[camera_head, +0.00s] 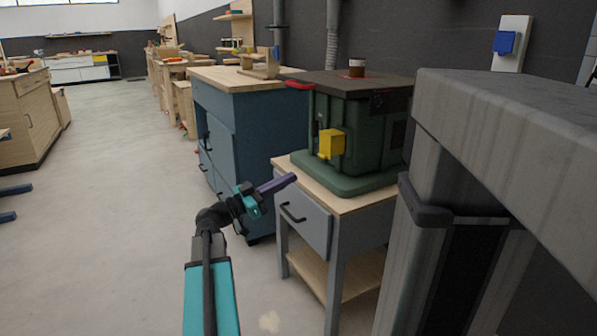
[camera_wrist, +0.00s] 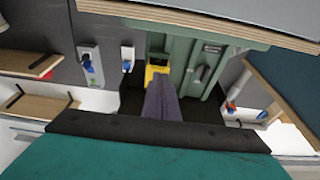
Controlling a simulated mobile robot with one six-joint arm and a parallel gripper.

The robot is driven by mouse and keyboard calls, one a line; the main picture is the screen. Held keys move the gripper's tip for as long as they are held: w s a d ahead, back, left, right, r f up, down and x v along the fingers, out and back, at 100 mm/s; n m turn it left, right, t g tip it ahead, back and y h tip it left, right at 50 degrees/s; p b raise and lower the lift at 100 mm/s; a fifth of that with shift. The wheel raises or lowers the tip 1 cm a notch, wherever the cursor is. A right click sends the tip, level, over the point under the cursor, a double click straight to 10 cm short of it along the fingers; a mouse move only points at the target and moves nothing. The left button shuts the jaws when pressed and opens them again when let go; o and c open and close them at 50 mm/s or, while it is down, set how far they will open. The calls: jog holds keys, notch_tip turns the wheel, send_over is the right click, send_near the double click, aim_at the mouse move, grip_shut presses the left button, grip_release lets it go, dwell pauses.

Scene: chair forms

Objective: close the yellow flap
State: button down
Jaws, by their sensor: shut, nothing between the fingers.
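The yellow flap (camera_head: 331,143) is on the front face of a green machine (camera_head: 370,125) with a dark top. It stands out from that face like a small box. In the wrist view the yellow flap (camera_wrist: 156,72) shows just beyond my fingers, which hide part of it. My gripper (camera_head: 290,180) has purple fingers, shut together and empty. It is to the lower left of the flap in the head view, apart from it, pointing toward the machine. The fingers of my gripper (camera_wrist: 159,84) also show in the wrist view.
The machine stands on a small table (camera_head: 310,222) with a grey drawer. A blue cabinet (camera_head: 237,150) with a wooden top is behind it. A large grey bench (camera_head: 510,110) fills the right foreground. Open floor (camera_head: 110,200) lies to the left.

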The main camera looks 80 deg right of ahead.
jog(key=shift+p+v, duration=0.45)
jog(key=shift+v, duration=1.75)
jog(key=shift+w+r, duration=0.1)
jog(key=shift+r, duration=0.05)
